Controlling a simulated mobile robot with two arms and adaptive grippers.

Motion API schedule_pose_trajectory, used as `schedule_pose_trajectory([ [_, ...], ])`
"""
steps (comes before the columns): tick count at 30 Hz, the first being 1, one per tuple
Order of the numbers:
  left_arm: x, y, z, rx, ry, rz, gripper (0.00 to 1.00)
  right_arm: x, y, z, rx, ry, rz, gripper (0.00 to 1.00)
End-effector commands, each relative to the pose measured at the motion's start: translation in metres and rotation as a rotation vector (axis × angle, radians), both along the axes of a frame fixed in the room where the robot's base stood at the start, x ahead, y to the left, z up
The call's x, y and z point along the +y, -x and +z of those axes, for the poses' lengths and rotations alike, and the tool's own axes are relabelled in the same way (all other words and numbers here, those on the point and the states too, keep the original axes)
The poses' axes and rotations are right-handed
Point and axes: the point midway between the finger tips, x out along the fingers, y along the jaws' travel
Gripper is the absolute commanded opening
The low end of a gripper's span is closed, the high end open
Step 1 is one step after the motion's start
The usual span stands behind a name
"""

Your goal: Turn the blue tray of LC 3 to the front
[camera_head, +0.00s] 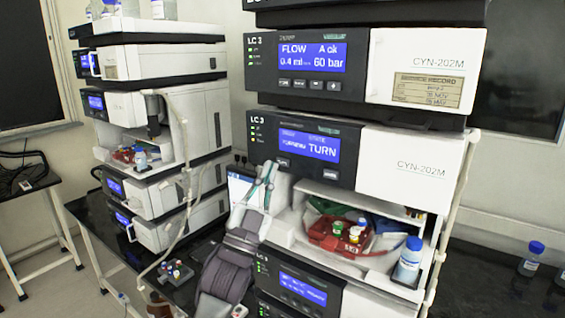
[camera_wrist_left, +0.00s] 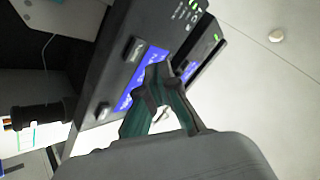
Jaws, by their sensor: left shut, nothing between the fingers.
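The LC 3 stack stands at the centre right, and its sampler module shows TURN on a blue screen (camera_head: 308,146). Below that screen is an open bay with a carousel. A red tray (camera_head: 325,236) holding capped vials faces the front. The blue tray (camera_head: 387,238) shows partly at the right behind it, and a green tray (camera_head: 322,206) shows at the back left. My left gripper (camera_head: 268,170) is shut and empty, raised just left of the bay beneath the screen panel. The left wrist view shows its fingers (camera_wrist_left: 155,75) before a dark panel with a blue screen. My right gripper is out of view.
A blue-capped bottle (camera_head: 408,262) stands at the bay's right front. Another instrument stack (camera_head: 150,120) with tubing stands at the left. A small rack of vials (camera_head: 175,272) sits on the dark bench, and another bottle (camera_head: 530,258) stands at far right.

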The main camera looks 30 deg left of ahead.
Motion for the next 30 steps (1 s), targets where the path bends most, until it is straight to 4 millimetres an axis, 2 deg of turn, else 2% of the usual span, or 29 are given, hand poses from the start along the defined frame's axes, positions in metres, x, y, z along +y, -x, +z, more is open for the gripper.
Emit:
schedule_pose_trajectory([
  [6,0.002,0.023,0.0,0.001,-0.001,0.001,0.0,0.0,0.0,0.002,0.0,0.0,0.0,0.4],
  [12,0.003,0.036,0.0,0.0,0.0,0.0,0.0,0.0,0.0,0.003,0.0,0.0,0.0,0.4],
  [30,0.003,0.036,0.0,0.0,0.0,0.0,0.0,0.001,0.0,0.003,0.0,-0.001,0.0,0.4],
])
